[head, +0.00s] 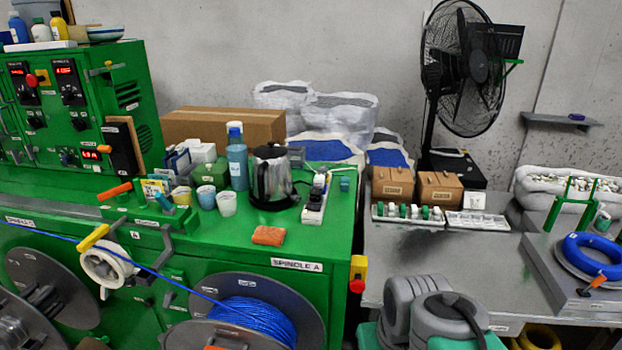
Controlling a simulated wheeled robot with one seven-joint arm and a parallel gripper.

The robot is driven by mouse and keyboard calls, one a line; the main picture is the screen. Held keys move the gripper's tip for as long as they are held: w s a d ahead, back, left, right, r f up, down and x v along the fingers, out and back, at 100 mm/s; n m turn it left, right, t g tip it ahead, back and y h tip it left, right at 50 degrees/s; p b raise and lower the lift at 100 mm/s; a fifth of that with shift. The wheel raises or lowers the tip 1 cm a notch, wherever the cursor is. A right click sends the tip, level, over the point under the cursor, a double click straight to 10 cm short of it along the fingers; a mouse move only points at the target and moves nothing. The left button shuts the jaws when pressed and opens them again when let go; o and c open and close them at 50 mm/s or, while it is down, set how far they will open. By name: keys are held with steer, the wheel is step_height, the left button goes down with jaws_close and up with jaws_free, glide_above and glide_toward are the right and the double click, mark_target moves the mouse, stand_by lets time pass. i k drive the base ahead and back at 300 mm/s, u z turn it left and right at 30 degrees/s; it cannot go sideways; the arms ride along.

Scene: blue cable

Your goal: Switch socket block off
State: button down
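The socket block (315,198) is a white power strip lying lengthwise on the green machine top near its right edge, with plugs in its far part. Its switch is too small for me to tell whether it is on or off. A shiny kettle (272,178) with a black handle stands just left of it. A small teal block (345,184) is to its right. My gripper is not in the head view.
Cups (226,203), a blue bottle (237,160) and an orange cloth (269,236) share the green top. A blue cable spool (252,318) hangs below.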

mark_target(315, 208)
steer(key=i, duration=0.85)
steer(key=u, duration=1.65)
